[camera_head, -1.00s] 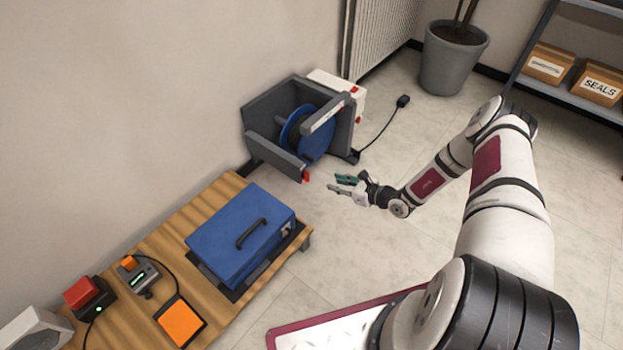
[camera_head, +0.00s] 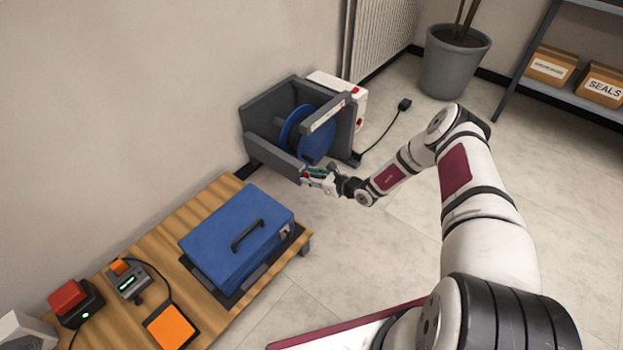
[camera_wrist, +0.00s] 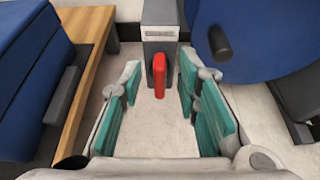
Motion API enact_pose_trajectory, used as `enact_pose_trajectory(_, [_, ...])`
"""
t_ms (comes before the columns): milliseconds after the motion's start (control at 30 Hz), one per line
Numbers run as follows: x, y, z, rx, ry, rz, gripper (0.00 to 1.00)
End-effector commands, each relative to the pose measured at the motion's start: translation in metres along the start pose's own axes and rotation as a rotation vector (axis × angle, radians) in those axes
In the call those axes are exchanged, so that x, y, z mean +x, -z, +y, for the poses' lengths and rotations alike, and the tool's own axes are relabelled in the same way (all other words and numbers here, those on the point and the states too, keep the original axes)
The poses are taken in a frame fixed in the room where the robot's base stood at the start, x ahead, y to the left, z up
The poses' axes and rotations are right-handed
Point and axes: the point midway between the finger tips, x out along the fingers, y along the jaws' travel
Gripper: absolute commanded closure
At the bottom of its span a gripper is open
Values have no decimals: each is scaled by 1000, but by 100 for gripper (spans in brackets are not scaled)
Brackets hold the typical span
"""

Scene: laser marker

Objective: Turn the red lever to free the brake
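The red lever (camera_wrist: 159,75) hangs down from the end of a grey bar (camera_wrist: 160,32) in the wrist view. My gripper is open, with green pads facing the lever. In the head view my gripper (camera_head: 309,176) is at the front corner of the grey reel stand (camera_head: 270,155) and mostly covers the lever. A blue reel (camera_head: 312,143) sits inside the stand.
A blue case (camera_head: 225,235) stands on a wooden table (camera_head: 150,250) to the left, near my gripper. A white box with red parts (camera_head: 345,92) is behind the stand.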

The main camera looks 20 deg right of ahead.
Motion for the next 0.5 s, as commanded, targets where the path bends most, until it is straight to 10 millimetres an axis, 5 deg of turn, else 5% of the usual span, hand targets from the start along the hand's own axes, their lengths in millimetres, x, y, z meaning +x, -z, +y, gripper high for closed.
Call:
enact_pose_trajectory(100, [0, 0, 0, 0, 0, 0, 70])
enact_pose_trajectory(267, [0, 0, 0, 0, 0, 0, 100])
enact_pose_trajectory(500, [0, 0, 0, -2, 1, 0, 100])
